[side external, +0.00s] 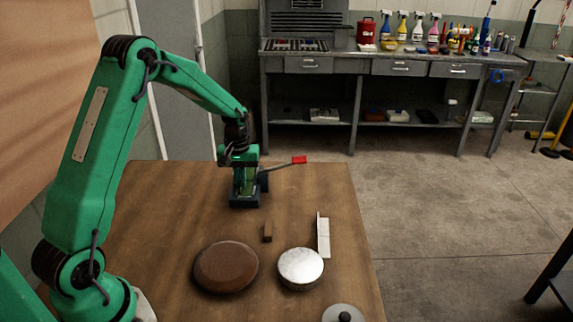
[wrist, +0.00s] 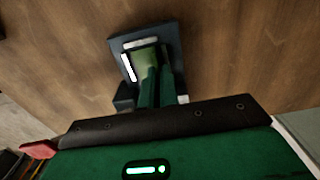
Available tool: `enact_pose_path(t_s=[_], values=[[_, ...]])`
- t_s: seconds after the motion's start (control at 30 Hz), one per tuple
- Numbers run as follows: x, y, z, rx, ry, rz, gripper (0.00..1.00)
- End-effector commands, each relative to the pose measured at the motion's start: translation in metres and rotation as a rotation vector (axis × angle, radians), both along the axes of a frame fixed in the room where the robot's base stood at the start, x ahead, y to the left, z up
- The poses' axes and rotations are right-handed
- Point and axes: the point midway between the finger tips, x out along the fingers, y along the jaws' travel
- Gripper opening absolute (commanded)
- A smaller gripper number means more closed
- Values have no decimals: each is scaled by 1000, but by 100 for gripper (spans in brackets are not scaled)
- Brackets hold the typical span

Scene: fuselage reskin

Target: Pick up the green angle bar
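My gripper (side external: 243,178) points down at a dark blue-grey, box-like holder (side external: 246,197) near the back edge of the wooden table. In the wrist view, green finger-like parts (wrist: 157,85) reach into the holder (wrist: 118,50). A paler green surface (wrist: 147,57) shows inside the holder, with a bright white strip beside it. I cannot tell whether this surface is the green angle bar. No separate green bar lies on the open table. The fingertips are partly hidden, and I cannot tell whether they grip anything.
A red-tipped rod (side external: 299,160) sticks out rightward beside the holder.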

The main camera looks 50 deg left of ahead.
Motion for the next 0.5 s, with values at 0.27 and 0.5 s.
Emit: enact_pose_path(t_s=[0.27,0.5], values=[[0,0,0,0,0,0,0],[0,0,10,0,-1,0,0]])
